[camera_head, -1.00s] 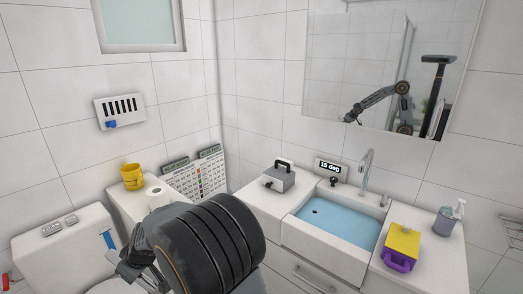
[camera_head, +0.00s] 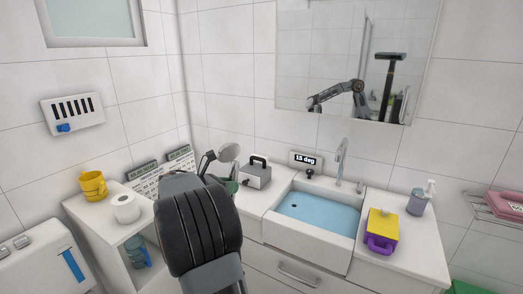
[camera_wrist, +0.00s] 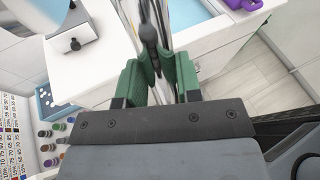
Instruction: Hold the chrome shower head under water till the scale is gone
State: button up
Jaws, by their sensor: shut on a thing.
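My gripper (camera_wrist: 158,65) has green fingers and is shut on a thin thing with a dark part and a shiny part, which extends beyond the fingertips in the wrist view. In the head view a round grey shower head (camera_head: 229,152) shows above the gripper, left of the sink, with green finger pads (camera_head: 232,187) just below it. My arm hides most of the gripper there. The white sink (camera_head: 300,238) holds blue water (camera_head: 320,212). The tap (camera_head: 340,160) stands behind it. The shower head is clear of the water. Scale on it is too small to make out.
A grey box with a black handle (camera_head: 256,174) stands left of the sink. A yellow and purple thing (camera_head: 381,228) and a soap bottle (camera_head: 417,202) stand right of it. A low shelf (camera_head: 95,225) is at left.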

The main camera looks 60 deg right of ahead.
aim_at(238, 171)
jog(key=s+d+r+m+g+h, duration=0.1)
jog(key=s+d+r+g, duration=0.1)
jog(key=r, duration=0.4)
jog(key=s+d+r+m+g, duration=0.1)
jog(key=s+d+r+g, duration=0.1)
jog(key=s+d+r, duration=0.3)
jog(key=shift+s+r+h+b, duration=0.4)
jog(key=shift+s+r, duration=0.3)
jog(key=shift+r, duration=0.2)
jog(key=shift+a, duration=0.1)
